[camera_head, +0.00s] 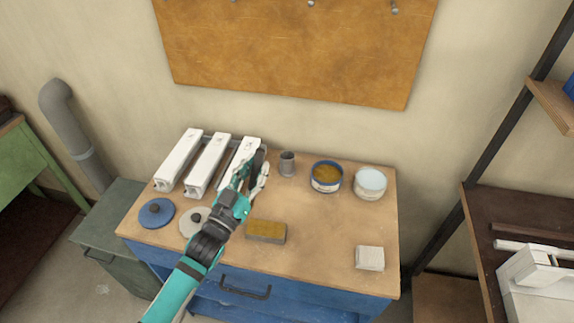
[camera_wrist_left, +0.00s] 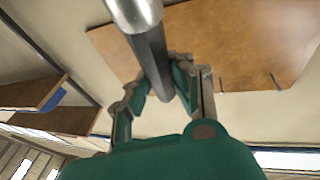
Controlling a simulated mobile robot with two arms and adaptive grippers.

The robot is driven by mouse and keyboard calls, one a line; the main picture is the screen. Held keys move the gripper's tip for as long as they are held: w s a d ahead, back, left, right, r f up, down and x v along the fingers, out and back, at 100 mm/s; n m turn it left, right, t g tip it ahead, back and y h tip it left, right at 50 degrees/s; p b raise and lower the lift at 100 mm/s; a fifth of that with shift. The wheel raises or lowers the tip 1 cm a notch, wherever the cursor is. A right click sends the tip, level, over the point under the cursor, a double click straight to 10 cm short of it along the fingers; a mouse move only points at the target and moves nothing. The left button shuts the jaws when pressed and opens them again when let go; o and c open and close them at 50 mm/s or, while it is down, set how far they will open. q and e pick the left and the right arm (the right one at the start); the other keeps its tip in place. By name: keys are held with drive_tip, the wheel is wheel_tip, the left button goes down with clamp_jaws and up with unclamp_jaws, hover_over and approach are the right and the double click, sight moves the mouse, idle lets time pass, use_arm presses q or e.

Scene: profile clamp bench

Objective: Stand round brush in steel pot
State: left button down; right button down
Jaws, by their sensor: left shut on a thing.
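The steel pot (camera_head: 287,163) stands upright at the back middle of the bench, a small grey cylinder. My left gripper (camera_head: 254,181) is over the bench, to the left of and a little in front of the pot. In the left wrist view my left gripper (camera_wrist_left: 163,84) is shut on the round brush (camera_wrist_left: 151,58), on its dark grey handle. The brush's shiny metal collar runs out of the top of that view, so its bristles are hidden. In the head view I cannot clearly make out the brush. My right gripper is not in view.
White profiles (camera_head: 208,165) lie left of the gripper. A blue lid (camera_head: 157,213) and a pale lid (camera_head: 193,224) lie in front. A yellow-topped block (camera_head: 266,231), blue-rimmed tin (camera_head: 327,177), white tub (camera_head: 370,183) and white cloth (camera_head: 370,258) are also here. The right middle is clear.

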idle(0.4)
use_arm(q)
drive_tip(key=shift+s+f, duration=0.25)
drive_tip(key=shift+s, duration=0.15)
drive_tip(key=s+a+f+n+t+y+b, duration=0.1)
drive_tip(key=s+a+y, duration=0.4)
drive_tip(key=s, duration=0.5)
drive_tip(key=s+a+f+n+t+y+b, duration=0.1)
drive_tip(key=s+a+n+y+b, duration=0.3)
drive_tip(key=s+a, duration=0.4)
drive_tip(key=shift+s+a+f+n+t+y+b, duration=0.4)
drive_tip(key=shift+s+f+y, duration=0.2)
drive_tip(key=shift+s+f, duration=0.35)
drive_tip(key=shift+r, duration=0.15)
